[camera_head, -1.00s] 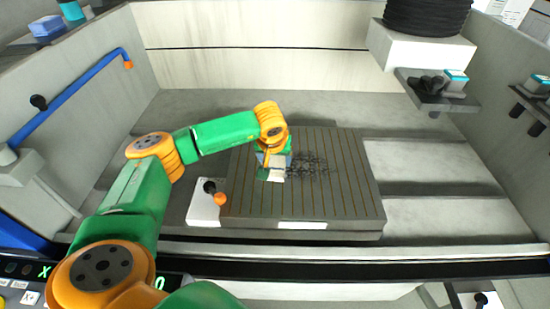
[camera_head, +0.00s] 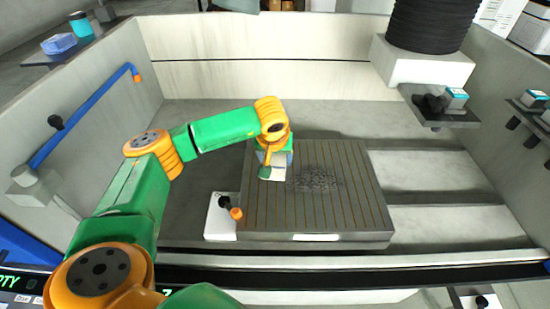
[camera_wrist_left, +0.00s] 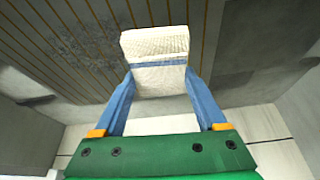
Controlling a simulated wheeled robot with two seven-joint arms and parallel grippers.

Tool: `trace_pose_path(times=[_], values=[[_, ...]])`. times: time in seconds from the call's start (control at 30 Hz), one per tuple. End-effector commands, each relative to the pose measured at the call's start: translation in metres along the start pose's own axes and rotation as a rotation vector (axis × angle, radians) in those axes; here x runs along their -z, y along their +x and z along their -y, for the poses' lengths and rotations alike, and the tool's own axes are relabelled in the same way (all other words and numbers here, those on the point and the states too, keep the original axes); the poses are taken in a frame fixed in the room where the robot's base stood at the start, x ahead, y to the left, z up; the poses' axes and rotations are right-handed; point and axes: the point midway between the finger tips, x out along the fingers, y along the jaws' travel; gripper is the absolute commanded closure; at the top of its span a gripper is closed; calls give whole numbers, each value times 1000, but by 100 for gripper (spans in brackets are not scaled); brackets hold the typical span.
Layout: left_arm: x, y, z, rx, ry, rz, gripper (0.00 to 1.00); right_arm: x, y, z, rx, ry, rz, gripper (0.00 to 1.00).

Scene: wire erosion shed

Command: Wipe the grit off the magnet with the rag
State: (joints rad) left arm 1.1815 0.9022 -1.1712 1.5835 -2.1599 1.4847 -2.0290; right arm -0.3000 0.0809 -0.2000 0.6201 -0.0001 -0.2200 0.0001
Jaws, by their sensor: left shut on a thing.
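The magnet (camera_head: 350,215) is a dark grey block with thin brown stripes, lying flat in the machine's tank. A patch of dark grit (camera_head: 315,180) lies on its upper middle; dark specks also show on the striped face in the left wrist view (camera_wrist_left: 75,45). My left gripper (camera_head: 274,166) is over the magnet's upper left part, just left of the grit. It is shut on the rag (camera_wrist_left: 160,60), a white textured cloth with a blue stripe, between its blue fingers. In the head view I cannot tell whether the rag touches the magnet. My right gripper is not in view.
A white block with an orange-tipped lever (camera_head: 222,218) adjoins the magnet's left side. A blue pipe (camera_head: 85,115) runs along the left wall. A black coil (camera_head: 430,25) on a white block and a small shelf (camera_head: 440,115) stand at the right. The tank floor right of the magnet is clear.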

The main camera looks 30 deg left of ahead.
Motion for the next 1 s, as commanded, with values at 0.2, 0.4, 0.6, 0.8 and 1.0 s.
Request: trace_pose_path(times=[0.2, 0.4, 0.6, 0.8, 1.0], values=[[5, -14, -1, 0, -2, 0, 78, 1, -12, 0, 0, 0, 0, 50], [5, -15, -1, 1, -3, 0, 78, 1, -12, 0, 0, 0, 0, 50], [5, -15, -1, 1, -3, 0, 78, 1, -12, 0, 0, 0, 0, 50], [5, -15, -1, 1, -3, 0, 78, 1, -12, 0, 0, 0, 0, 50], [4, -14, -2, 0, -2, -1, 78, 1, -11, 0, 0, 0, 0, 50]])
